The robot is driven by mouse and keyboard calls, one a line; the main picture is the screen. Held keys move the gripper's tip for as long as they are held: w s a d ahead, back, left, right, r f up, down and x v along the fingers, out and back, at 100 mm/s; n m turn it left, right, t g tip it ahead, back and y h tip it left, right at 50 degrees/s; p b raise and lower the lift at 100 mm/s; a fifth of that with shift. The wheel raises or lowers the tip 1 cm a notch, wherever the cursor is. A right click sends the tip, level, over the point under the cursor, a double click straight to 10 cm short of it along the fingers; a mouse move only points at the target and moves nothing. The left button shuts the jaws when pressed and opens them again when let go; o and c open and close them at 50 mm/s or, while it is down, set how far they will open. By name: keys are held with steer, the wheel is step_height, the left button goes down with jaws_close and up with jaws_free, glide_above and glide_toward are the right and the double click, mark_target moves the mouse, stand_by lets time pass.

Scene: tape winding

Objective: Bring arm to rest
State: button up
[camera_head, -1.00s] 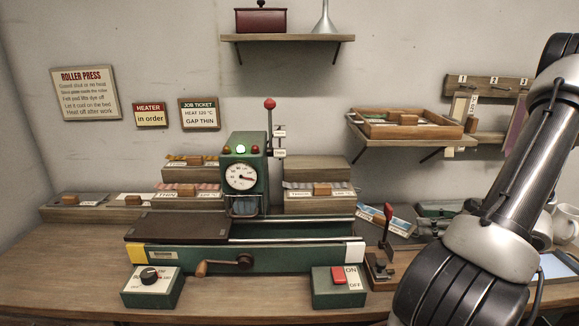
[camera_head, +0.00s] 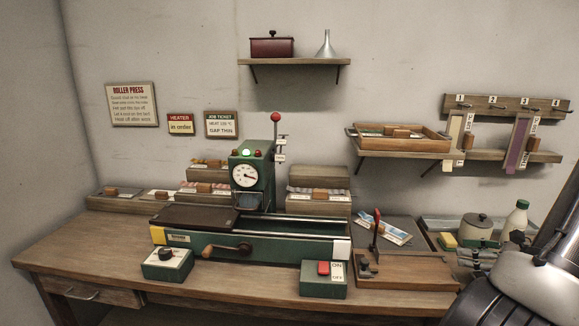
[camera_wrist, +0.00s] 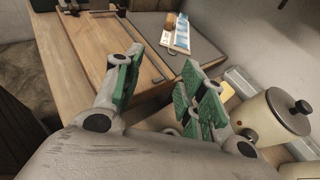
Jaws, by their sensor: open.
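My gripper (camera_wrist: 162,88) is open in the wrist view, its green-padded fingers apart with nothing between them. It hangs near the right end of the wooden bench (camera_head: 90,262).
A cream pot (camera_head: 478,231) and a white bottle (camera_head: 516,220) stand at the right; the pot (camera_wrist: 272,118) is close to the gripper's right side. The bench's left front is clear.

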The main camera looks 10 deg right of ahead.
steer(key=s+a+r+n+g, duration=0.2)
steer(key=a+r+n+g, duration=0.4)
steer(key=a, duration=0.3)
steer(key=s+a+r+n+g, duration=0.1)
steer(key=a+r+n+g, duration=0.2)
steer(key=a+r+n, duration=0.4)
steer(key=s+a+r+n+h, duration=0.2)
steer(key=s+r+n+h, duration=0.1)
steer(key=n, duration=0.5)
steer(key=s+a+r+n+t+h, duration=0.1)
steer(key=s+a+r+n+h, duration=0.2)
steer(key=s+r+n, duration=0.3)
steer(key=shift+r+n+t+h, duration=0.15)
steer(key=shift+n+t+h, duration=0.15)
steer(key=shift+n+h, duration=0.6)
steer(key=shift+o, duration=0.2)
